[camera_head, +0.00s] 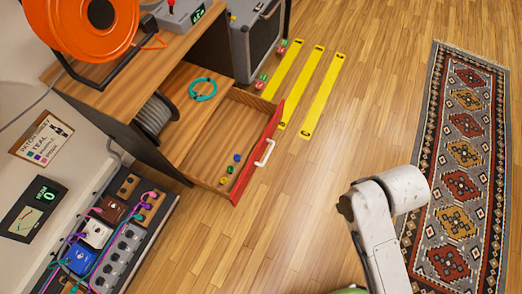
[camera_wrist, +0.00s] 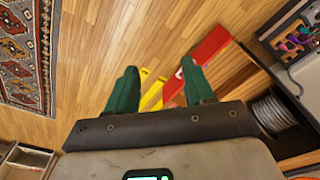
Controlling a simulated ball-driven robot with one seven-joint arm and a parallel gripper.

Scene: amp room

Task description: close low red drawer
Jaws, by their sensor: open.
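The low red drawer (camera_head: 258,155) is pulled out of the wooden cabinet in the head view. Its red front has a white handle (camera_head: 265,153), and a few small coloured pieces (camera_head: 230,169) lie inside near the front. In the wrist view the red front (camera_wrist: 211,45) shows beyond the right finger, which covers part of it. My gripper (camera_wrist: 159,68) has two green fingers spread apart with nothing between them. It appears apart from the drawer. In the head view my white arm is at lower right, and I cannot make out the fingers there.
Yellow floor strips (camera_head: 302,91) lie beyond the drawer, near a grey case (camera_head: 256,38). A patterned rug (camera_head: 459,160) is at right. An orange reel (camera_head: 88,22) stands on the cabinet top. A pedal board (camera_head: 101,238) is at lower left. Wooden floor between drawer and arm is clear.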

